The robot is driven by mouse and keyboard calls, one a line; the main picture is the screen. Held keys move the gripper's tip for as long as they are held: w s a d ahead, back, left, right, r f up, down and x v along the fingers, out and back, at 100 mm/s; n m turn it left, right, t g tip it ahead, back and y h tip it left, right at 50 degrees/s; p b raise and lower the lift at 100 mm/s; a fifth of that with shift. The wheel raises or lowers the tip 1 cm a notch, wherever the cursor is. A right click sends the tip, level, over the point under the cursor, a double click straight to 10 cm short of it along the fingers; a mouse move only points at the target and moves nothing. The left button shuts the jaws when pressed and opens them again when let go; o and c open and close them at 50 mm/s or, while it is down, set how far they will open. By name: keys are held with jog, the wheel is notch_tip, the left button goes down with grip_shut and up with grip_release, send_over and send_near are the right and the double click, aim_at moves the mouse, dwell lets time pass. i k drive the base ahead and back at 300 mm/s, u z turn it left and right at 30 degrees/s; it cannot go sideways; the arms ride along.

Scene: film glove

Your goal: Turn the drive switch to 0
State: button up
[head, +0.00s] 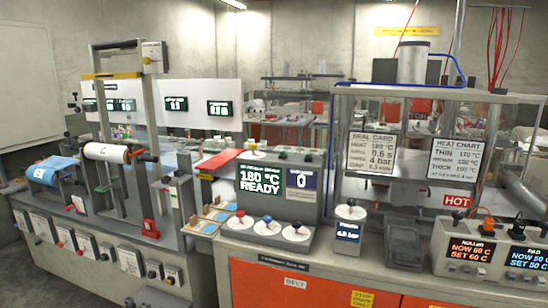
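No label reading "drive" is legible in the head view, so I cannot tell which control is the drive switch. Another dial with a knob (351,204) stands to the right. My gripper is not in view.
At left stands a roller machine with a white roll (106,152), blue film (52,170) and control plates (130,260) along its front. At right is a framed press marked HOT (457,201) with two temperature boxes (468,248). Orange cabinet doors (300,286) front the bench.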

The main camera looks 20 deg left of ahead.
aim_at(252, 146)
jog(key=u, duration=0.5)
jog(key=k, duration=0.6)
jog(key=u, duration=1.15)
jog(key=i, duration=0.8)
jog(key=u, duration=0.6)
jog(key=i, duration=1.65)
jog(key=z, duration=0.5)
jog(key=i, duration=1)
jog(key=z, duration=1.6)
jog(key=i, duration=0.6)
jog(key=z, duration=0.55)
